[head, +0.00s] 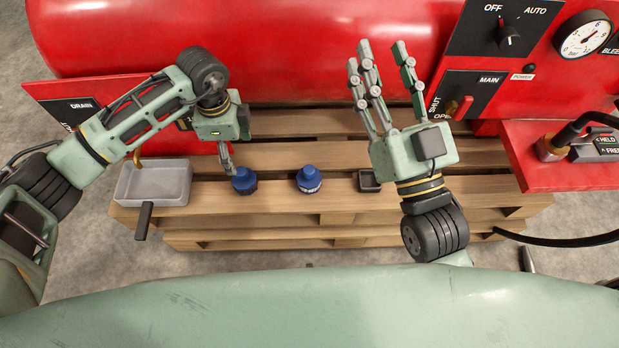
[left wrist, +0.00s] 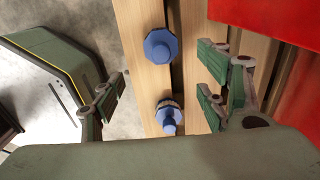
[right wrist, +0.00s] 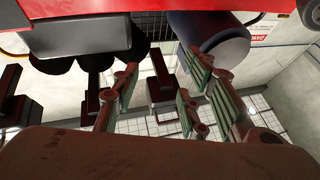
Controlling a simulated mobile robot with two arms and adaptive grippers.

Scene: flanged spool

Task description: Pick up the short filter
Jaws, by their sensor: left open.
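Two blue, knobbed filters stand upright on the wooden pallet. The left one (head: 244,181) also shows in the left wrist view (left wrist: 161,46). The right one (head: 309,180), with white marks on its side, shows lower in that view (left wrist: 169,116). I cannot tell which is shorter. My left gripper (head: 226,165) points down beside the left filter. Its fingers are spread and empty in the left wrist view (left wrist: 162,88), with both filters seen between them and apart from them. My right gripper (head: 382,58) is raised, fingers up, spread and empty.
A grey tray (head: 183,196) with a dark handle sits at the pallet's left end. A small dark square dish (head: 369,181) lies right of the filters. The red tank (head: 290,50) and control panels (head: 466,95) stand behind. A red shelf (head: 580,178) is at right.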

